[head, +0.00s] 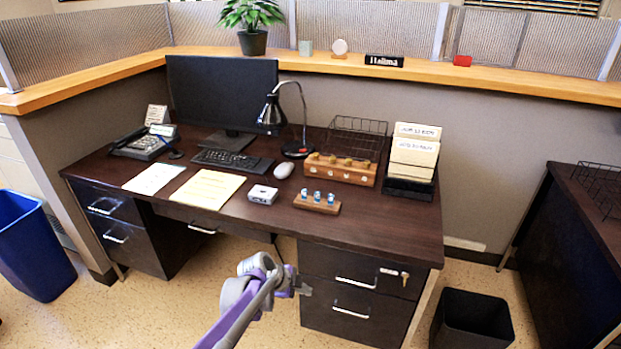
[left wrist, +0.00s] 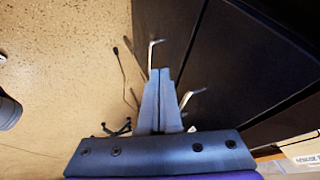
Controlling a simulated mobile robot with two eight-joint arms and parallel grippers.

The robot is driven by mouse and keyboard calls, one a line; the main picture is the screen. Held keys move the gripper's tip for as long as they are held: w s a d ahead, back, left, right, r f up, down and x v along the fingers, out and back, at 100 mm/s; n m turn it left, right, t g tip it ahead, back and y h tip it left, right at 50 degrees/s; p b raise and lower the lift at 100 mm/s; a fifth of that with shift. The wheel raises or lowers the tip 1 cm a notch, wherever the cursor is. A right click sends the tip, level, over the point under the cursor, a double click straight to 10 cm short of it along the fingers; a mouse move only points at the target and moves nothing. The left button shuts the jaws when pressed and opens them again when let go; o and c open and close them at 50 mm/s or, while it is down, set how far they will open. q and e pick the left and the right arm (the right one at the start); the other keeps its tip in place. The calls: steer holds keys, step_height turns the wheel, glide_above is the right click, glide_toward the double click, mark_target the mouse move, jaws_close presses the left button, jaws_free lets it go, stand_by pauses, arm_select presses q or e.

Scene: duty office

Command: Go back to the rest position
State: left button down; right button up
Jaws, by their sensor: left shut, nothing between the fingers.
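My left gripper (head: 304,285) shows in the head view in front of the desk, below the desktop's front edge and beside the right drawers. In the left wrist view its two fingers (left wrist: 158,98) are together with nothing between them. The desk (head: 372,223) is dark brown. My right gripper is in neither view.
The right drawer unit (head: 322,311) has metal handles and a key in its lock. On the desk are a monitor (head: 222,88), a lamp (head: 297,148) and small stamp racks (head: 317,203). A black bin (head: 472,315) and a blue bin (head: 33,255) stand on the floor.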

arm_select(q)
steer(key=s+a+r+n+y, duration=0.1)
steer(key=s+a+r+n, duration=0.35)
steer(key=s, duration=0.35)
steer(key=s+a+r+n+y, duration=0.2)
steer(key=s+a+r+n, duration=0.25)
steer(key=s, duration=0.45)
steer(key=s+a+f+n+y, duration=0.15)
steer(key=s+a+n, duration=0.35)
steer(key=s, duration=0.6)
steer(key=s+a+n+y, duration=0.2)
steer(key=s+n, duration=0.4)
steer(key=s, duration=0.4)
step_height(320, 180, up, 23)
steer(key=w+t+p, duration=0.1)
steer(key=p, duration=1.9)
steer(key=shift+w, duration=0.25)
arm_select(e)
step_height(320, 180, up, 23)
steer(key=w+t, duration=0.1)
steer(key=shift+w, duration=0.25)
